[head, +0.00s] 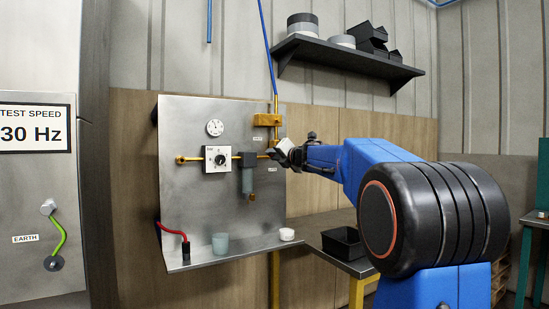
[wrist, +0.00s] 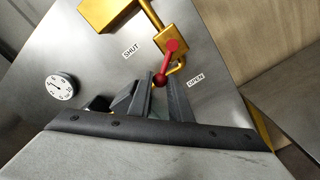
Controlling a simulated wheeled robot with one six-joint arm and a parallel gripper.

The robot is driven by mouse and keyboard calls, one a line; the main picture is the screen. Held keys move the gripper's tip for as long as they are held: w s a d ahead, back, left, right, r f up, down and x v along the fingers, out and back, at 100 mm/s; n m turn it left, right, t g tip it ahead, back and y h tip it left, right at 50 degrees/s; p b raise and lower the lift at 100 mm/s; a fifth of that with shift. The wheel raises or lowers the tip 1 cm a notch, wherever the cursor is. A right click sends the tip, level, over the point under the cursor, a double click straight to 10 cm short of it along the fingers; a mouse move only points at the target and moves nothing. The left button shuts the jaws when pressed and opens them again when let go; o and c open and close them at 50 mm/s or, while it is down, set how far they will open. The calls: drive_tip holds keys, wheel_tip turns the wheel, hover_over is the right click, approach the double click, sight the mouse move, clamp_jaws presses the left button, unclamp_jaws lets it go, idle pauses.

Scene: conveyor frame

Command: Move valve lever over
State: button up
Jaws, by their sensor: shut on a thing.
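The red valve lever (wrist: 166,61) is in the wrist view, pivoting on a brass valve body (wrist: 176,40). Its free end lies between the fingertips of my gripper (wrist: 160,84), which is shut on it. The lever points down the picture, between the SHUT label (wrist: 131,48) and the OPEN label (wrist: 196,79). In the head view my gripper (head: 278,152) is at the right edge of the metal panel, beside the brass pipework (head: 267,122), and hides the lever.
A black bin (head: 342,243) is lower right.

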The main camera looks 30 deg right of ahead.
drive_tip(key=shift+a+r, duration=0.35)
drive_tip(key=shift+r, duration=0.35)
drive_tip(key=shift+o, duration=0.3)
drive_tip(key=shift+a+r, duration=0.15)
drive_tip(key=shift+r, duration=0.55)
drive_tip(key=o, duration=0.9)
